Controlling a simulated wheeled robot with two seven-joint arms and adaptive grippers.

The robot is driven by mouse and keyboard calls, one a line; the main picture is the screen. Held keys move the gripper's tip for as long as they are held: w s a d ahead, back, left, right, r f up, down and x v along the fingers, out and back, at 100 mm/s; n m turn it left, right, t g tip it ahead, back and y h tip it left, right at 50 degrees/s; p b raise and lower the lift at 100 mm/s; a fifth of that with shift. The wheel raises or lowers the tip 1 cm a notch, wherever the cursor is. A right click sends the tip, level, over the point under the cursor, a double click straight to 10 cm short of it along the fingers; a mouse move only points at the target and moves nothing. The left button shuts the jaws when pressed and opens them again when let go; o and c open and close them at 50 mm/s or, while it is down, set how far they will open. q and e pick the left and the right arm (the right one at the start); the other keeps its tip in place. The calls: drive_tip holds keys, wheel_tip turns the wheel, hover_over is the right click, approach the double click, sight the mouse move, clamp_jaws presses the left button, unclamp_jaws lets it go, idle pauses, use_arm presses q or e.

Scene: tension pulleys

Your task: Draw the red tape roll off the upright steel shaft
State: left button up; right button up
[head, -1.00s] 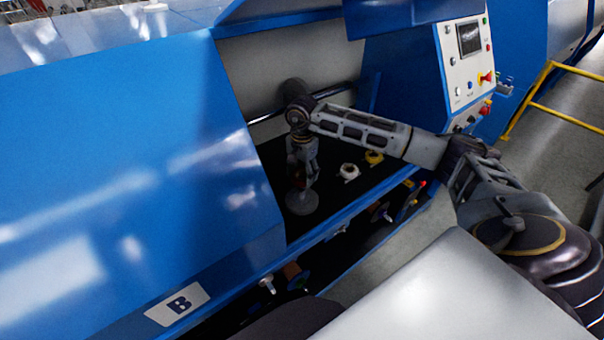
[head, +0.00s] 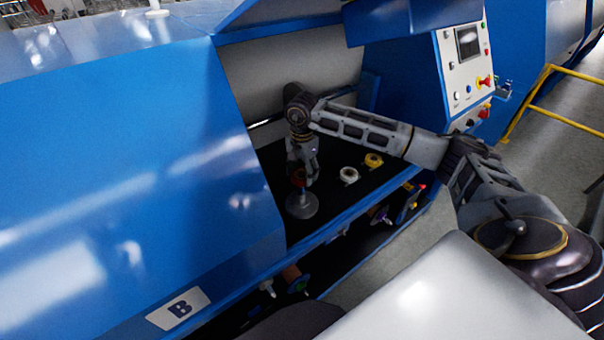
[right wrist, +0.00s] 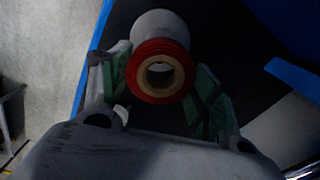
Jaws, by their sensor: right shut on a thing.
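The red tape roll (right wrist: 160,72) has a tan core and faces the right wrist camera end-on. It sits between the green finger pads of my right gripper (right wrist: 163,85), which is shut on it. In the head view the red roll (head: 299,174) is a small dark red patch between the fingers of my right gripper (head: 301,172). A round grey base (head: 302,207) is below it, with a short grey stem. The steel shaft is mostly hidden, and I cannot tell how much of it is inside the core. My left gripper is out of view.
A white roll (head: 349,175) and a yellow roll (head: 373,160) stand on the dark deck to the right. A blue machine cover (head: 120,160) is close on the left. A blue front rail (head: 340,225) edges the deck. A control panel (head: 465,75) is at upper right.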

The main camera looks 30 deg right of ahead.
drive_tip(key=shift+r+p, duration=0.35)
drive_tip(key=shift+r, duration=0.8)
drive_tip(key=shift+s+d, duration=0.1)
